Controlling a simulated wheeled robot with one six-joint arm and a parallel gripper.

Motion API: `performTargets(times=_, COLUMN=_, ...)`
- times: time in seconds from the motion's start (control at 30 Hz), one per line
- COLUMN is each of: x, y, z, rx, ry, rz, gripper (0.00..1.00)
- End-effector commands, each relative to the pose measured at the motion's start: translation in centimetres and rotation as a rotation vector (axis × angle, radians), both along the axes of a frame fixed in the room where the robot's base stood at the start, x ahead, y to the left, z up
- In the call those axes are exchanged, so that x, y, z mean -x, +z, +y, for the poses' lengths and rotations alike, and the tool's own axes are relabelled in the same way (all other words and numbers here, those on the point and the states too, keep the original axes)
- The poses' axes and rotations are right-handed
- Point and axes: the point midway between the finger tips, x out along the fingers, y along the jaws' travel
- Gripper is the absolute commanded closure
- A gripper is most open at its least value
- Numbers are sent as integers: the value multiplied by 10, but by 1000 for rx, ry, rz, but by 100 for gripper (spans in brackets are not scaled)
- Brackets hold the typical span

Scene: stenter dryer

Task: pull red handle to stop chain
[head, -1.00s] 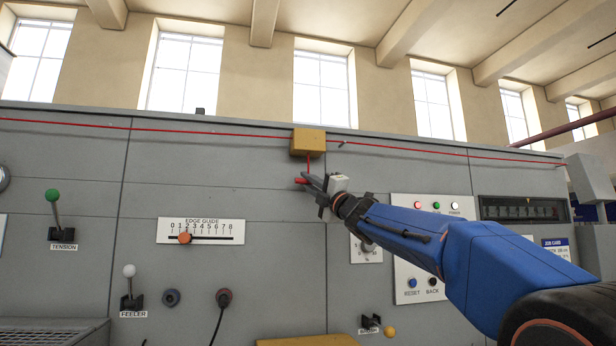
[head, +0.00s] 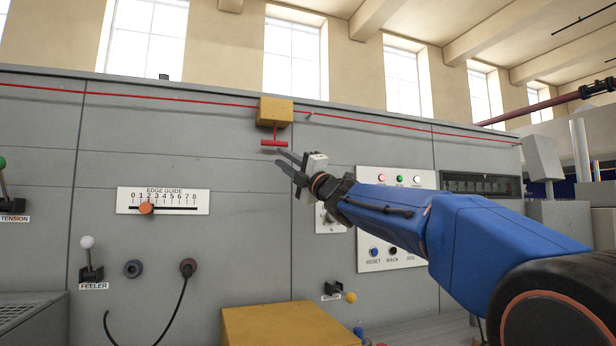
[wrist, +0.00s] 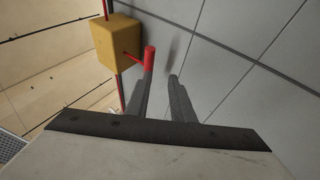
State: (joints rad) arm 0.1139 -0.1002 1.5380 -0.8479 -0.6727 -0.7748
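The red handle (head: 274,143) is a short crossbar hanging on a red stem under a yellow box (head: 275,112), which sits on the red cord along the top of the grey machine. My gripper (head: 278,157) is just below and right of the handle in the head view, fingers apart and nothing held. In the wrist view, the handle (wrist: 149,60) shows at the tip of the left finger, not between the fingers of my gripper (wrist: 161,76). Whether it touches that finger I cannot tell.
The red cord (head: 180,97) runs along the machine's upper edge. A control panel (head: 394,215) with lamps and buttons lies behind my arm. A yellow block (head: 275,325) stands low in front.

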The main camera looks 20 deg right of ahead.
Motion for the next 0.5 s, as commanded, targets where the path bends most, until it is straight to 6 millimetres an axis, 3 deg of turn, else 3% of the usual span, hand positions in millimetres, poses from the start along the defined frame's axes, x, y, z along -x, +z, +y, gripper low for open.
performTargets(times=0.5, x=77, y=-49, z=-38, rx=0, ry=-2, rz=-2, gripper=78)
